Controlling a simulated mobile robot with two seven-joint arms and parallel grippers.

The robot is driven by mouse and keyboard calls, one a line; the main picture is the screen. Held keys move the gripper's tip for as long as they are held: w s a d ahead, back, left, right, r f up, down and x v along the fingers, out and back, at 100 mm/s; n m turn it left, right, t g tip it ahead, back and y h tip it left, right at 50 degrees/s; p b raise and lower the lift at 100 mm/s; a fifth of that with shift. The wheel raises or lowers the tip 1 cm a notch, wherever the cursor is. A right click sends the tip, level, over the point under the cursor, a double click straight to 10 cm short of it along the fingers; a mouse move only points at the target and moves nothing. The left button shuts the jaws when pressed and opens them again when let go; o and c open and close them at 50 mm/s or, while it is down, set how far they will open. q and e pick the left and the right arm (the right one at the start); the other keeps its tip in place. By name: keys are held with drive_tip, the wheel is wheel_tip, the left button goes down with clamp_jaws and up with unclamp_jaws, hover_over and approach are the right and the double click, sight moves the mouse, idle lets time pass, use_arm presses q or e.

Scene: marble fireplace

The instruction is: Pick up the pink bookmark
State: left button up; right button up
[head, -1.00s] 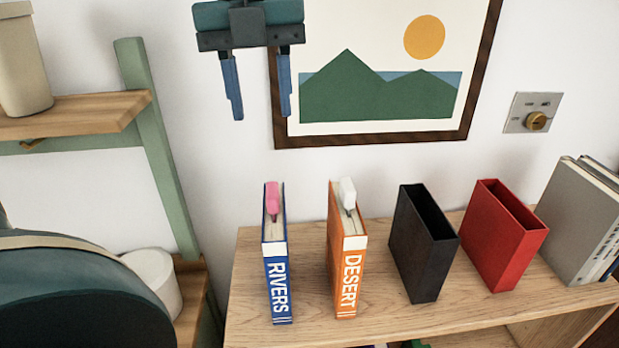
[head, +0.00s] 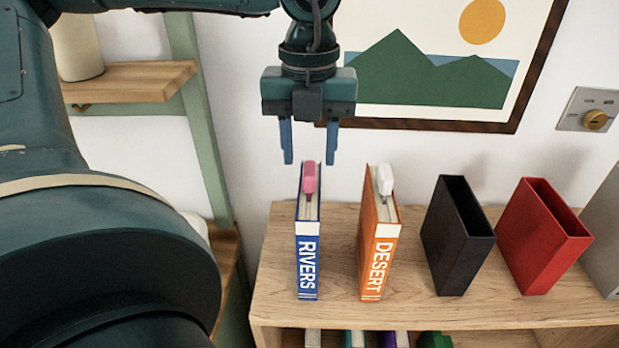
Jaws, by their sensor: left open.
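The pink bookmark (head: 309,178) sticks up from the top of the blue RIVERS book (head: 307,262), which stands upright on the wooden shelf top. My left gripper (head: 309,158) is open and points down, its two blue fingers apart. In the picture its fingertips are just above the bookmark's top, one to each side. I cannot tell how far apart they are in depth. Nothing is between the fingers that I can see. My right gripper is not in view.
The orange DESERT book (head: 379,262) with a white bookmark (head: 385,180) stands to the right. A black holder (head: 457,245) and a red holder (head: 541,245) follow. A framed picture (head: 440,126) hangs behind. A green ladder shelf (head: 200,110) stands left.

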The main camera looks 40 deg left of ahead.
use_arm(q)
drive_tip(key=shift+f, duration=0.85)
drive_tip(key=shift+c, duration=0.3)
clamp_jaws()
